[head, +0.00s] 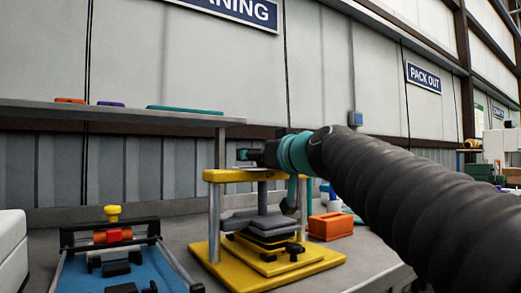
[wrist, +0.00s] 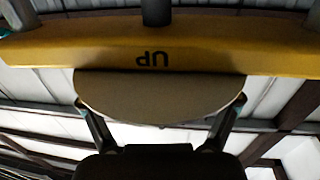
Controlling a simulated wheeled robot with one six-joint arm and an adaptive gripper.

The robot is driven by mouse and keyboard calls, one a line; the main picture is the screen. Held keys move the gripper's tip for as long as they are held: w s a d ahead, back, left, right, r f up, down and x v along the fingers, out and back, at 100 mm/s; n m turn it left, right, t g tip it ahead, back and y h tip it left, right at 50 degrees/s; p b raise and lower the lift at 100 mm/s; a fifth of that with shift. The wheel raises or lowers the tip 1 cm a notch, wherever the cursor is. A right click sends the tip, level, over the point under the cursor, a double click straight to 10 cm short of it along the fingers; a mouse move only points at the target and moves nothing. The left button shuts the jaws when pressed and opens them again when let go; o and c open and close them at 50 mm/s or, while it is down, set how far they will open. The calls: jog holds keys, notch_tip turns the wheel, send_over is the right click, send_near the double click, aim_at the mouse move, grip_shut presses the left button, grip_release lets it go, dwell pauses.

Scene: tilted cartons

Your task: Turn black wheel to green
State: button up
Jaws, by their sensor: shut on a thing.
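A press with a yellow top beam (head: 228,176), grey posts and a yellow base stands on the bench in the head view. My gripper (head: 247,154) is at the top of this beam. In the wrist view, my gripper (wrist: 160,118) has its two fingers against opposite edges of a tan-grey disc (wrist: 160,95). The disc lies beside the yellow beam marked "UP", which covers part of it. I cannot tell whether this disc is the black wheel. A small black knob (head: 294,248) shows low on the press front. I see no green mark on the press.
A blue fixture (head: 80,272) with rails and a yellow knob stands left of the press. An orange box (head: 331,226) stands to its right. A shelf (head: 150,113) with small flat items runs behind. My arm hides the right side of the bench.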

jog(key=shift+s+r+m+h+p, duration=0.1)
jog(key=shift+r+m+h+p, duration=0.05)
jog(key=shift+m+h+p, duration=0.2)
dwell(0.5)
jog(key=o, duration=0.9)
jog(key=shift+a, duration=0.1)
jog(key=v, duration=1.2)
jog(key=shift+f, duration=0.2)
